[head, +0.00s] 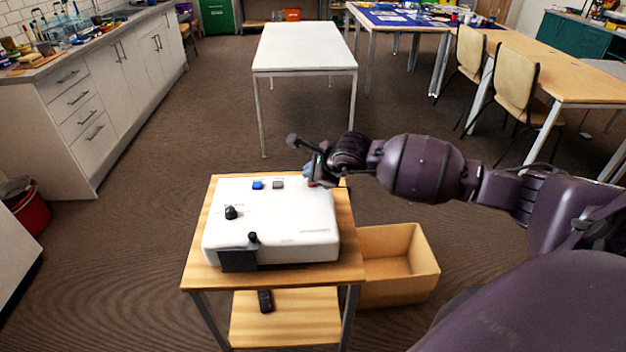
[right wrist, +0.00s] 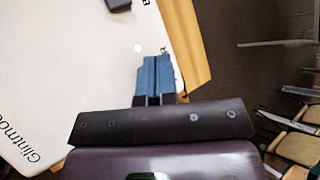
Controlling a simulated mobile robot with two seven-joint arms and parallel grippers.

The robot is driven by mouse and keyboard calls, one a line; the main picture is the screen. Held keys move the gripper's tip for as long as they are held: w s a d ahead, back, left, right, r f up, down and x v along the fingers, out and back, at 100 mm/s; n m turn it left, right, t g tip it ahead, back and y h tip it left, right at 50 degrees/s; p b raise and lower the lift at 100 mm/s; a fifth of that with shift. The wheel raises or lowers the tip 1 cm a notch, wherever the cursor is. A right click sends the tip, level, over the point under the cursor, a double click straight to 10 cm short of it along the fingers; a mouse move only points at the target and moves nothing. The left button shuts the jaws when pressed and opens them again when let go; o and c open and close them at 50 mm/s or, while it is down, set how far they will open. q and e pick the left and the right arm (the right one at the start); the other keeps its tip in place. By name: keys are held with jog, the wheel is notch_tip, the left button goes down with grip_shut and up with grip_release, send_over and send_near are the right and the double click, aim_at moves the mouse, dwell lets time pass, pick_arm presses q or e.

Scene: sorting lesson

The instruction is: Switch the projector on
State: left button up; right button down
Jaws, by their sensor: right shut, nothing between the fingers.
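The projector (head: 275,232) is a white box on top of a small wooden trolley, and its white top also fills the left of the right wrist view (right wrist: 60,80). A blue button (head: 257,184) and a grey button (head: 278,184) sit along its far edge. A black knob (head: 231,212) stands on its left part. My right gripper (head: 308,174) is over the projector's far right corner. In the right wrist view its blue fingers (right wrist: 153,78) are shut together with nothing between them. I cannot tell whether they touch the top. My left gripper is out of view.
The trolley's wooden top (head: 348,262) shows around the projector. A black remote (head: 265,301) lies on the lower shelf. An open cardboard box (head: 420,268) stands to the right. A white table (head: 304,48) stands behind, with clear floor between.

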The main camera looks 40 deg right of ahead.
jog(key=shift+r, duration=0.45)
jog(key=shift+r+p, duration=0.45)
jog(key=shift+r, duration=0.2)
jog(key=shift+r+p, duration=0.6)
jog(key=shift+r, duration=1.4)
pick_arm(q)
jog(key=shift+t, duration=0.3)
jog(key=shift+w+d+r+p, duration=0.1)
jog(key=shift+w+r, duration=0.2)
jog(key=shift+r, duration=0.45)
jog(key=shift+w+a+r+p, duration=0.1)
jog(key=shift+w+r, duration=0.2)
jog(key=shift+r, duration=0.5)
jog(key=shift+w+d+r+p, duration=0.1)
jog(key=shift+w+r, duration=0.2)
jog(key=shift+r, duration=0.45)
